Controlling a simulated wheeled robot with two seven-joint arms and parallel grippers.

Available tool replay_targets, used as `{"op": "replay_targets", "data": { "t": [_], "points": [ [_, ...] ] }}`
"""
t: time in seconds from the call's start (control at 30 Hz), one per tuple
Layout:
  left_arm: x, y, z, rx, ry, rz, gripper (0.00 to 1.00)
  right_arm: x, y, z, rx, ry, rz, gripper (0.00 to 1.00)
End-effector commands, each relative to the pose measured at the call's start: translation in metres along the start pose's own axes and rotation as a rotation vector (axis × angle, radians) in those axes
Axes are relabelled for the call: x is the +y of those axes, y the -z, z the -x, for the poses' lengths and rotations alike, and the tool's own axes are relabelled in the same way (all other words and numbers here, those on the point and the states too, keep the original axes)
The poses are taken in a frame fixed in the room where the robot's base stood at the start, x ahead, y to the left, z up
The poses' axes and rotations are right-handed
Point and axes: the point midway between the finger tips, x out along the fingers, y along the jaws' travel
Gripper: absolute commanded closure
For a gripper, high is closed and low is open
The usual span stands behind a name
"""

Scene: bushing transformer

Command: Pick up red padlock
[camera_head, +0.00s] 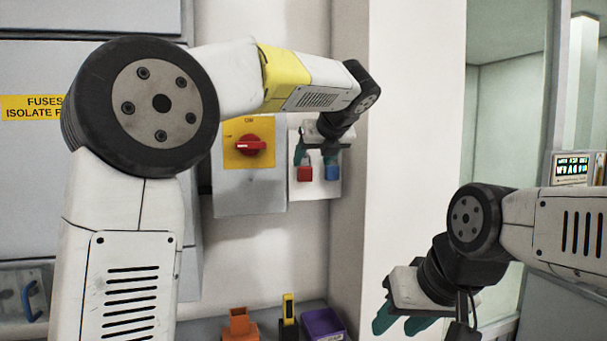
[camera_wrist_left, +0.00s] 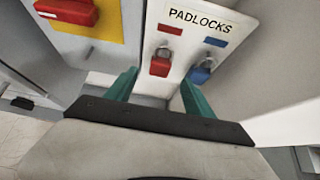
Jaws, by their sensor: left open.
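The red padlock (camera_head: 304,174) hangs on a white padlock board on the wall. It also shows in the left wrist view (camera_wrist_left: 160,67), hanging by its shackle under a red label. A blue padlock (camera_wrist_left: 200,75) hangs to its right, also seen in the head view (camera_head: 332,173). My left gripper (camera_head: 315,155) is open and empty in front of the board. In the left wrist view its green fingers (camera_wrist_left: 157,85) point toward the board, with the red padlock beyond and between them. My right gripper (camera_head: 405,322) is low at the right, away from the board, its green fingers apart.
A yellow switch panel with a red rotary handle (camera_head: 250,145) is left of the board. Below stand an orange bin (camera_head: 240,325), a black and yellow tool (camera_head: 289,315) and a purple bin (camera_head: 322,325). A wall corner (camera_head: 350,230) juts out right of the board.

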Motion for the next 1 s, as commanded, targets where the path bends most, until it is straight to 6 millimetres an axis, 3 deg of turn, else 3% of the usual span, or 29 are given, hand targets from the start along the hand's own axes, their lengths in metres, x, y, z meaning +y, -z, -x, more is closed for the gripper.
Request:
{"op": "replay_targets", "data": {
  "t": [0.5,0.77,1.0],
  "points": [
    [0.000,-0.006,-0.063,0.004,-0.003,0.004,0.38,0.000,0.000,0.000,0.000,0.000,0.000,0.60],
    [-0.001,-0.006,-0.068,0.003,0.000,0.005,0.38,0.000,0.000,0.000,0.000,0.000,0.000,0.60],
    [0.000,-0.006,-0.068,0.003,0.000,0.005,0.83,0.000,0.000,0.000,0.000,0.000,0.000,0.60]
  ]
}}
